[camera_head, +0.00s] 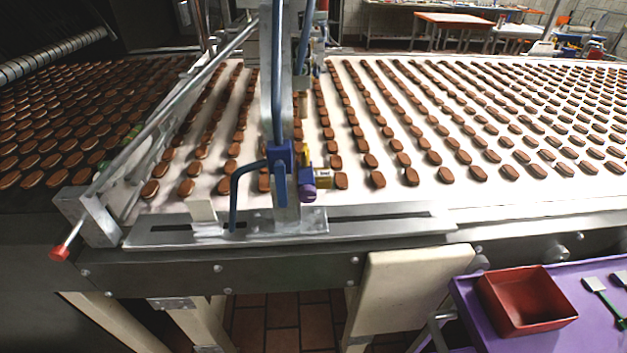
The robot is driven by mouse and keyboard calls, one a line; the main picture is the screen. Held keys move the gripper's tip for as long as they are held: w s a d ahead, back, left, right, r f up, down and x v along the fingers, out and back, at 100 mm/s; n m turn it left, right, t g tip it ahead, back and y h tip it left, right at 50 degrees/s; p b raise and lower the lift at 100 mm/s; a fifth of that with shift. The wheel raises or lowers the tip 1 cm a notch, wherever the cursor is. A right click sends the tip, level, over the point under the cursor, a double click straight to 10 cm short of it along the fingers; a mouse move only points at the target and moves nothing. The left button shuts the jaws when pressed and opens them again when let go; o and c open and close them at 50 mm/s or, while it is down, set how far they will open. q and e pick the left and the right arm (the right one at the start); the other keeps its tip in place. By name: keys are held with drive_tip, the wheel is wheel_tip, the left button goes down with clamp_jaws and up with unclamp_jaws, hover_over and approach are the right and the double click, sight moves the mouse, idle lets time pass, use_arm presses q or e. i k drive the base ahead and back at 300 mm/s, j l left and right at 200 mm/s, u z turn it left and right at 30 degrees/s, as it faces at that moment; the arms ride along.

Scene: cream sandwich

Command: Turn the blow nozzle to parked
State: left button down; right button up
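A vertical grey metal post (283,60) stands on a slotted metal plate (400,224) at the near edge of the conveyor. A blue block (281,158) with a blue hose (234,195) sits on the post. On its right is a small fitting with a purple end (308,188) and a yellow part (323,178), over the belt's near edge. This looks like the blow nozzle; its exact pointing direction is too small to tell. Neither of my grippers is in view.
Rows of brown biscuits cover the white belt (400,195). A red-tipped rod (58,254) sticks out at the left. A pale block (203,216) stands on the slotted plate. A red tray (525,300) sits on a purple table (475,322) at lower right.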

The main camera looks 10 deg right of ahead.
sight(304, 154)
drive_tip(key=k+l+z, duration=0.15)
drive_tip(key=z, duration=0.25)
drive_tip(key=k+l+z, duration=0.15)
drive_tip(key=l+z, duration=0.2)
drive_tip(key=k+l+z, duration=0.1)
drive_tip(key=l+z, duration=0.15)
drive_tip(key=z, duration=0.15)
